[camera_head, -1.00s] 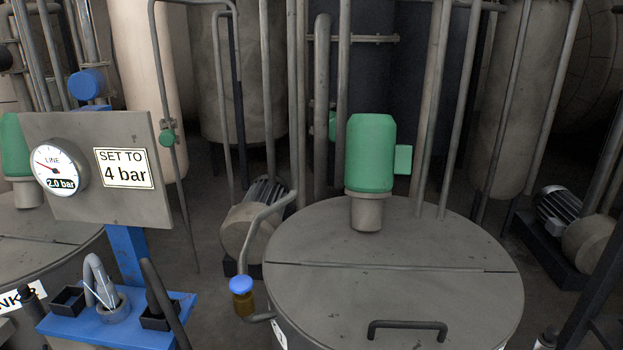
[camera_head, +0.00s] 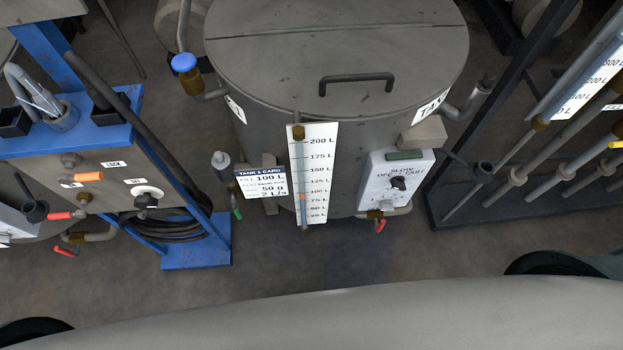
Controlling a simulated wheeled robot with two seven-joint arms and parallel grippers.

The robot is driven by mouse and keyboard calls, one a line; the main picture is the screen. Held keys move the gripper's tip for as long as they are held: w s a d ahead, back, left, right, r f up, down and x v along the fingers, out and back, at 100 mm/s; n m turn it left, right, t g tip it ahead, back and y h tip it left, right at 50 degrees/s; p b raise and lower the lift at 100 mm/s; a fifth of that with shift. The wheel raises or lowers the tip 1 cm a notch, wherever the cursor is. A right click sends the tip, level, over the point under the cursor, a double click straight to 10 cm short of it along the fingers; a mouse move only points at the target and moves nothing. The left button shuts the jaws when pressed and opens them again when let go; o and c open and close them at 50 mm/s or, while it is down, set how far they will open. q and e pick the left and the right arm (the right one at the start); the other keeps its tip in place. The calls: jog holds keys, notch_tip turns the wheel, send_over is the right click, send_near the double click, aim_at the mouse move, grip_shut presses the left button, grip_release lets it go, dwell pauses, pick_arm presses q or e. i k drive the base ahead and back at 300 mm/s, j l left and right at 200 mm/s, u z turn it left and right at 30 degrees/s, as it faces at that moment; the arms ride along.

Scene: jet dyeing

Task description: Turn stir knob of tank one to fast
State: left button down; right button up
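Tank one (camera_head: 310,75) is a grey round tank with a lid handle, at the top middle of the head view. A white control box (camera_head: 377,195) is mounted low on its front right. The knob's pointer direction is too small to tell for sure. A dark green display strip sits above the knob. Neither of my grippers is in view.
A level scale (camera_head: 318,175) and a TANK 1 card (camera_head: 264,184) hang left of the control box. A blue stand with a panel (camera_head: 110,170) is at the left. A dark rack with pipes (camera_head: 510,185) is at the right. The floor in front is clear.

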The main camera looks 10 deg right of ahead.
aim_at(396, 182)
jog(key=z, duration=1)
